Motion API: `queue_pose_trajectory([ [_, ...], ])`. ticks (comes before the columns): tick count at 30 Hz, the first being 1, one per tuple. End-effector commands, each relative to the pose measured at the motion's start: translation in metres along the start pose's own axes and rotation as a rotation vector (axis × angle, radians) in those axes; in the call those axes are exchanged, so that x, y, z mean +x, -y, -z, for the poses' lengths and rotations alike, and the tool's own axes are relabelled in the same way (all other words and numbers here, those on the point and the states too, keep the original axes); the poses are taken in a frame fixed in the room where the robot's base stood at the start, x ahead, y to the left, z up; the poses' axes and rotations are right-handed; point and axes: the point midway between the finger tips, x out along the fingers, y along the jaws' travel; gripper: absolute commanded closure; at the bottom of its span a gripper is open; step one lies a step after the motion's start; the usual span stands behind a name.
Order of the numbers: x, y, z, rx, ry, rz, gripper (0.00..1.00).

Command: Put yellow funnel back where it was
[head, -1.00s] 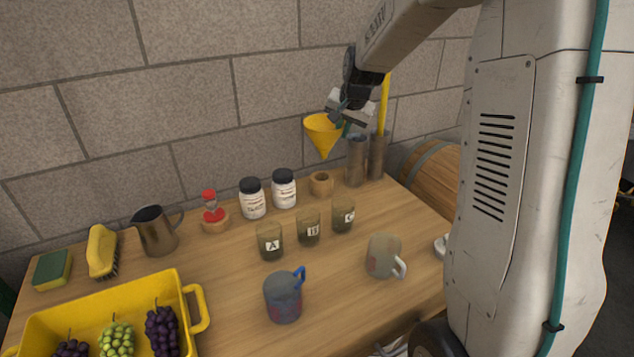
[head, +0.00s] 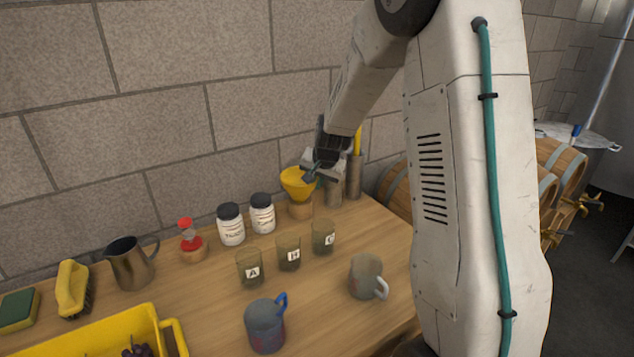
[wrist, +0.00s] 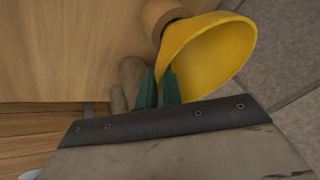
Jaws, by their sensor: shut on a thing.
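The yellow funnel (head: 297,184) is upright, spout down, at the back right of the wooden table. Its cone sits at the top of the small wooden ring holder (head: 300,211); the spout is hidden, so I cannot tell how far down it has gone. My gripper (head: 313,176) is at the funnel's right rim, shut on it. In the wrist view the green fingertips (wrist: 159,88) meet the rim of the funnel (wrist: 208,52), with the wooden holder (wrist: 160,16) just beyond it.
Two metal cylinders (head: 354,178) stand close to the right of the holder. Two white jars (head: 231,231) stand to its left. Glasses marked with letters (head: 289,254), a blue-handled mug (head: 265,327) and a white-handled mug (head: 366,279) stand in front.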

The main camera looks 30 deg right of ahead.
Motion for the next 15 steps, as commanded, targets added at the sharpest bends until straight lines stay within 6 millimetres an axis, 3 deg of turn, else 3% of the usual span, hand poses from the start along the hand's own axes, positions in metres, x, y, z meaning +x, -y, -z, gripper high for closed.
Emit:
queue_pose_trajectory([
  [2, 0.0005, 0.0001, -0.0003, 0.0, 0.0, 0.0, 1.0],
  [3, 0.0003, 0.0002, -0.0003, 0.0, 0.0, 0.0, 0.82],
  [4, 0.0003, 0.0002, -0.0003, 0.0, 0.0, 0.0, 0.74],
  [5, 0.0003, 0.0002, -0.0003, 0.0, 0.0, 0.0, 0.72],
  [15, -0.0045, 0.0007, 0.0004, -0.001, -0.001, 0.001, 0.72],
])
